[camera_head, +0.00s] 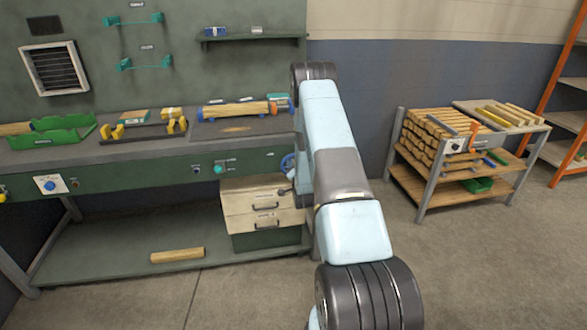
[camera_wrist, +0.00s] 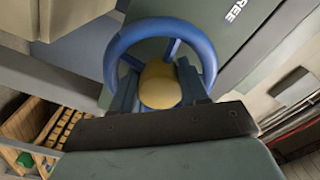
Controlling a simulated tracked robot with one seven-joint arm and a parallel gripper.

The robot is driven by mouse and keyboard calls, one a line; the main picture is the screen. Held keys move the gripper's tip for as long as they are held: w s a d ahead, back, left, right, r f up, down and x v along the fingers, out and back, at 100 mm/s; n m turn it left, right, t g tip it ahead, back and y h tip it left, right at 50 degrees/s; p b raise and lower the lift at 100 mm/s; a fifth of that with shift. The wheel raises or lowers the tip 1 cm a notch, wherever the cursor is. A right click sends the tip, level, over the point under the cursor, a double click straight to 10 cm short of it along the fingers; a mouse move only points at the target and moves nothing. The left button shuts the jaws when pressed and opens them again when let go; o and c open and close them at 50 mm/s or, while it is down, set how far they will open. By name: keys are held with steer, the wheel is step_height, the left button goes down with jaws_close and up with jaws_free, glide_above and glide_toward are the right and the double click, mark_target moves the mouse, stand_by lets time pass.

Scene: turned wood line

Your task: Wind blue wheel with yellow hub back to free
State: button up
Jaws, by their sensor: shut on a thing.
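The blue wheel (camera_wrist: 110,66) with its yellow hub (camera_wrist: 160,86) fills the upper middle of the wrist view, mounted at the green bench front. My gripper (camera_wrist: 157,90) is shut around the hub area, with its two fingers inside the rim on either side of the yellow hub. In the head view only a part of the blue wheel (camera_head: 287,163) shows, left of my arm, at the right end of the bench. My arm hides the rest of the wheel and the gripper there. White letters ending in "REE" show on the green panel above the wheel.
The green workbench (camera_head: 130,157) runs along the left, with a wooden cylinder (camera_head: 235,109) lying on its top. A drawer unit (camera_head: 262,205) stands below, close to the wheel. A rack of wooden bars (camera_head: 440,140) stands right of my arm. The floor between is clear.

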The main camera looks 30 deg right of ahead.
steer(key=n, duration=0.4)
steer(key=shift+a+f, duration=0.35)
steer(key=n, duration=0.3)
steer(key=shift+s+n, duration=0.1)
steer(key=shift+n, duration=0.2)
steer(key=n, duration=0.6)
steer(key=shift+d+f, duration=0.1)
steer(key=shift+d, duration=0.05)
steer(key=n, duration=0.5)
steer(key=shift+s+n, duration=0.1)
steer(key=shift+n, duration=0.2)
steer(key=shift+d+n, duration=0.2)
steer(key=shift+n, duration=1.7)
steer(key=o, duration=0.7)
steer(key=shift+o, duration=0.4)
